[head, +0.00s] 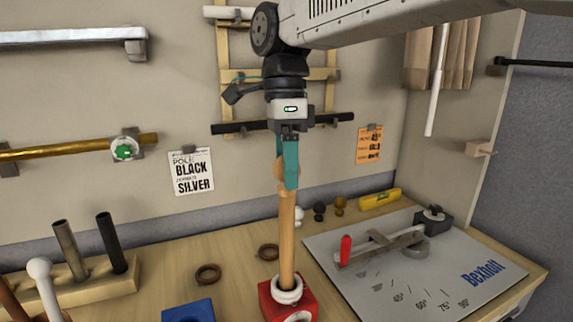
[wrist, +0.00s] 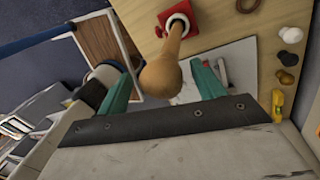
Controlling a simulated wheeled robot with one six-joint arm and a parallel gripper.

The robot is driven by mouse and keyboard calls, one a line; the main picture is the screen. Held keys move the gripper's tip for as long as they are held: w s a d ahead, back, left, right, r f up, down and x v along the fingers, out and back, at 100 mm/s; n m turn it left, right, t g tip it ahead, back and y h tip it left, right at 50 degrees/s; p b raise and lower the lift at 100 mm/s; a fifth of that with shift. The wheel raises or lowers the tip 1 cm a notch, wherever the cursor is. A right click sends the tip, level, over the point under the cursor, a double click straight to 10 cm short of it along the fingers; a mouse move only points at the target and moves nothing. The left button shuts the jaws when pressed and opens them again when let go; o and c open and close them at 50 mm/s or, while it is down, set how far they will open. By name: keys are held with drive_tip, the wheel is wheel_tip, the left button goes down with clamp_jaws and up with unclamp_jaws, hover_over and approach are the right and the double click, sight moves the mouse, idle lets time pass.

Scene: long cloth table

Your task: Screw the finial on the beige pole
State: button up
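The beige pole (head: 286,238) stands upright in a red block (head: 269,299) on the bench. A wooden ball-shaped finial (wrist: 160,78) sits at the pole's top end, in line with it; how tightly it is seated I cannot tell. In the head view the finial (head: 279,172) is partly hidden by a teal finger. My gripper (head: 287,180) points down over the pole top. In the wrist view its two teal fingers (wrist: 162,88) stand on either side of the finial with a gap at each side, so it looks open around the ball.
White rings (head: 287,289) sit around the pole's foot. Brown rings (head: 208,274), a blue block (head: 188,311) and spare finials (head: 319,211) lie nearby. A grey cutting board (head: 415,262) with a red-handled tool is at right. Dark poles (head: 109,243) stand in a rack at left.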

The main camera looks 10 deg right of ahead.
drive_tip(key=shift+d, duration=0.1)
idle(0.4)
drive_tip(key=n, duration=0.3)
drive_tip(key=shift+h, duration=0.3)
drive_tip(key=n, duration=0.5)
drive_tip(key=shift+t+h, duration=0.3)
drive_tip(key=shift+h, duration=0.1)
drive_tip(key=n+t, duration=0.1)
drive_tip(key=n, duration=0.6)
drive_tip(key=shift+h, duration=0.4)
drive_tip(key=shift+c, duration=0.3)
